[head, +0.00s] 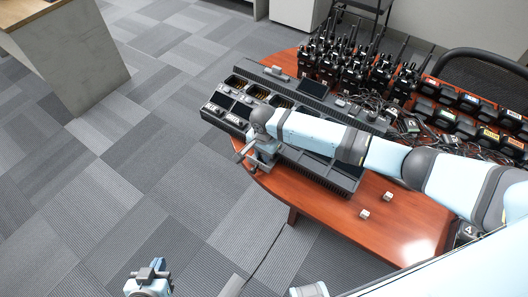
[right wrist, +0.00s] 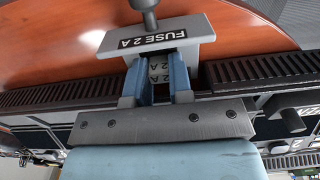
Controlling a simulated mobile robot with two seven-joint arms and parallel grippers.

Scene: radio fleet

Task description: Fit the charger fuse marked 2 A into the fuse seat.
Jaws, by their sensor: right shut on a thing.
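In the right wrist view my right gripper (right wrist: 157,85) is shut on a small pale block marked 2 A, the fuse (right wrist: 159,70). In the head view my right gripper (head: 250,160) is at the near left end of the charger (head: 320,175), and the fuse is hidden there. My left gripper (head: 150,272) is low over the floor, far from the table; its opening is unclear.
Two small white blocks (head: 388,196) (head: 364,213) lie on the bare front of the wooden table (head: 405,230). Handheld radios (head: 350,60), cables and labelled battery packs (head: 470,103) crowd the back and right.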

